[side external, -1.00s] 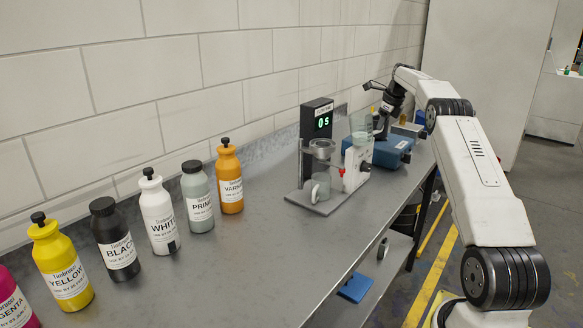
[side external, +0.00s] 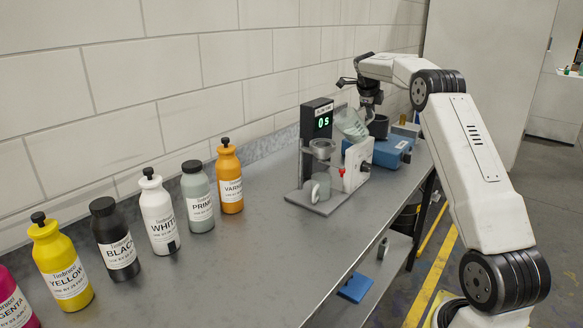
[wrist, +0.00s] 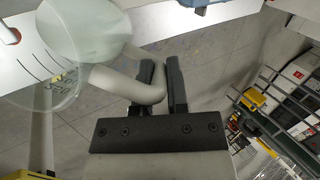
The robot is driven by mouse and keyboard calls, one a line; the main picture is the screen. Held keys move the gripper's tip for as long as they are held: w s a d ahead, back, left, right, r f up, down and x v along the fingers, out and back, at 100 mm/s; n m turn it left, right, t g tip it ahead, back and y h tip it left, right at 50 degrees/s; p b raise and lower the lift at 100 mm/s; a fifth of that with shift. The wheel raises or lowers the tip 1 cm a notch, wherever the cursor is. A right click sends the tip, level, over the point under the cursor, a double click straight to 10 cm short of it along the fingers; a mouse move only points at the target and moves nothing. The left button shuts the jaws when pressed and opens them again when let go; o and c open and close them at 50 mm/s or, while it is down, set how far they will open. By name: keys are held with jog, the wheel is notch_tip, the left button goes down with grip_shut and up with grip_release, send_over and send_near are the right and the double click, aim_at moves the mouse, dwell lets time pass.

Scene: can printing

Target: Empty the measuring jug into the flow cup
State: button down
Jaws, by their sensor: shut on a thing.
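The measuring jug (side external: 350,125) is clear with a pale grey-green tint and hangs tilted in the air, its upper end towards the left. My gripper (side external: 369,108) is at its right side. In the wrist view my gripper (wrist: 161,80) is shut on the handle of the measuring jug (wrist: 85,40), which shows dark graduation marks. The flow cup (side external: 321,148) is a metal cup on a stand, to the left of and below the jug. Whether liquid is leaving the jug cannot be seen.
A handled clear cup (side external: 319,188) stands under the flow cup. A black timer (side external: 318,120) reads 05 behind it. A blue device (side external: 388,150) stands to the right. Several labelled bottles, such as the white one (side external: 161,222), line the left bench. The front bench is clear.

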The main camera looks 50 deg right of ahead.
aim_at(357, 108)
jog(key=shift+w+a+r+n+g+h, duration=0.15)
jog(key=shift+w+a+g+h, duration=0.1)
jog(key=shift+a+g+h, duration=0.25)
jog(key=shift+w+a+r+n+g+h, duration=0.15)
jog(key=shift+w+a+g+h, duration=0.15)
jog(key=shift+h, duration=0.4)
jog(key=shift+w+a+h, duration=0.1)
jog(key=shift+a+h, duration=0.1)
jog(key=shift+h, duration=0.1)
jog(key=shift+w+a+r+n+g+h+p, duration=0.2)
jog(key=shift+w+a+r+g+h, duration=0.15)
jog(key=shift+a+r+h, duration=0.3)
jog(key=shift+w+a+r+n+g+h+p, duration=0.2)
jog(key=shift+w+a+r+g+h, duration=0.2)
jog(key=shift+r+h, duration=0.4)
jog(key=shift+a, duration=0.1)
jog(key=shift+w+a+r+h, duration=0.25)
jog(key=shift+w+a+h, duration=0.1)
jog(key=shift+a, duration=0.1)
jog(key=shift+a+g, duration=0.1)
jog(key=shift+g, duration=0.15)
jog(key=shift+w+a+r+h+p, duration=0.3)
jog(key=shift+w+a+p, duration=0.1)
jog(key=shift+a, duration=0.15)
jog(key=shift+w+a+r+n+h, duration=0.2)
jog(key=shift+a+n+h, duration=0.1)
jog(key=shift+a+h, duration=0.15)
jog(key=shift+w+a+r+g, duration=0.1)
jog(key=shift+a+g, duration=0.05)
jog(key=shift+g, duration=0.15)
